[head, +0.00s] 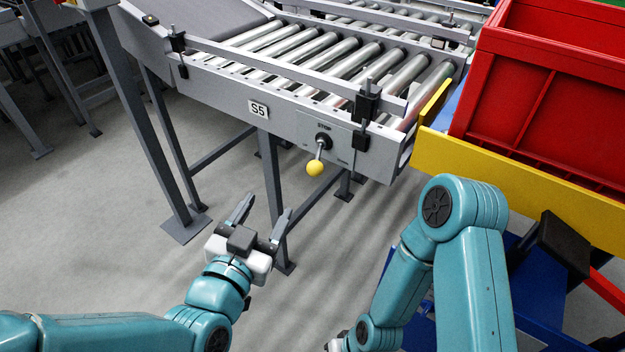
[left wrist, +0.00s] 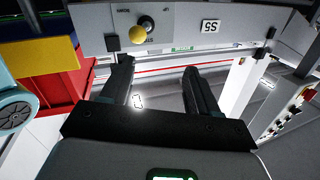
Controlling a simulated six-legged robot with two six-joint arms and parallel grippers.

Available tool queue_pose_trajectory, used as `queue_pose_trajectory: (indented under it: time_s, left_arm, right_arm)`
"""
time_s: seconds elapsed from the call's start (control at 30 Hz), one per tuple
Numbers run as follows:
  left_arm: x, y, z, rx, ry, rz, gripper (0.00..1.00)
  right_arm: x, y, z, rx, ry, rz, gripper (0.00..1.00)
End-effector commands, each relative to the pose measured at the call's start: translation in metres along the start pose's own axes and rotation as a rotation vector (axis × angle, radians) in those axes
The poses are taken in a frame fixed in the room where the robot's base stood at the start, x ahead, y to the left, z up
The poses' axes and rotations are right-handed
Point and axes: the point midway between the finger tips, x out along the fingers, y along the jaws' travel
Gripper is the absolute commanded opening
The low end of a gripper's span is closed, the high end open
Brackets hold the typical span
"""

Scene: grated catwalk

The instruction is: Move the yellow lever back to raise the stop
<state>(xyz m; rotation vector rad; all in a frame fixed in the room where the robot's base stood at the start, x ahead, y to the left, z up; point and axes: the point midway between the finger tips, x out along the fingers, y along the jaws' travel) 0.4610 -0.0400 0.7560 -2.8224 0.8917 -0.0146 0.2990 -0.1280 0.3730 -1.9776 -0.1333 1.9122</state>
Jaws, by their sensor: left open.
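The lever has a yellow ball knob (head: 315,168) on a short metal stem. It hangs down, tilted slightly left, from a dark pivot on the conveyor's side panel (head: 290,127), under a "STOP" label. My left gripper (head: 268,206) is open and empty, below and left of the knob and apart from it. In the left wrist view, which shows the panel upside down, the yellow knob (left wrist: 138,35) is beyond the fingertips of my left gripper (left wrist: 158,67), near the left finger. My right arm is bent at the lower right; its gripper is mostly cut off by the bottom edge.
The roller conveyor (head: 345,55) carries an "S5" plate (head: 258,109) and stands on grey legs. A yellow-edged cart (head: 530,185) with a red crate (head: 560,75) is close to the conveyor's right end. Open grey floor lies left of the legs.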

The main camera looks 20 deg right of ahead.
Motion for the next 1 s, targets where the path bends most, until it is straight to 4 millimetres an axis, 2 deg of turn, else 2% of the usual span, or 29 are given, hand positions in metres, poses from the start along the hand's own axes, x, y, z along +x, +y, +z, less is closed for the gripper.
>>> queue_pose_trajectory:
  time_s: [0.03, 0.13, 0.27, 0.37, 0.47, 0.8, 1.0]
  left_arm:
    - [0.000, 0.010, 0.006, 0.005, 0.020, 0.015, 0.60]
    - [-0.001, 0.023, 0.005, 0.013, 0.046, 0.039, 0.60]
    - [0.001, 0.034, 0.004, 0.018, 0.058, 0.058, 0.60]
    - [0.009, 0.036, 0.002, 0.018, 0.059, 0.060, 0.60]
    - [0.026, 0.036, 0.001, 0.018, 0.059, 0.059, 0.60]
    - [0.108, 0.041, -0.002, 0.017, 0.058, 0.056, 0.60]
    - [0.145, 0.043, -0.004, 0.017, 0.057, 0.056, 0.60]
  right_arm:
    - [0.015, 0.005, 0.000, 0.001, 0.001, 0.000, 0.43]
    - [0.025, 0.009, -0.001, 0.002, 0.001, 0.000, 0.43]
    - [0.030, 0.011, -0.001, 0.002, 0.001, 0.000, 0.43]
    - [0.030, 0.011, -0.001, 0.003, 0.002, 0.000, 0.43]
    - [0.031, 0.012, -0.001, 0.004, 0.003, 0.000, 0.43]
    - [0.039, 0.016, -0.003, 0.009, 0.008, 0.001, 0.43]
    - [0.042, 0.018, -0.004, 0.012, 0.011, 0.001, 0.43]
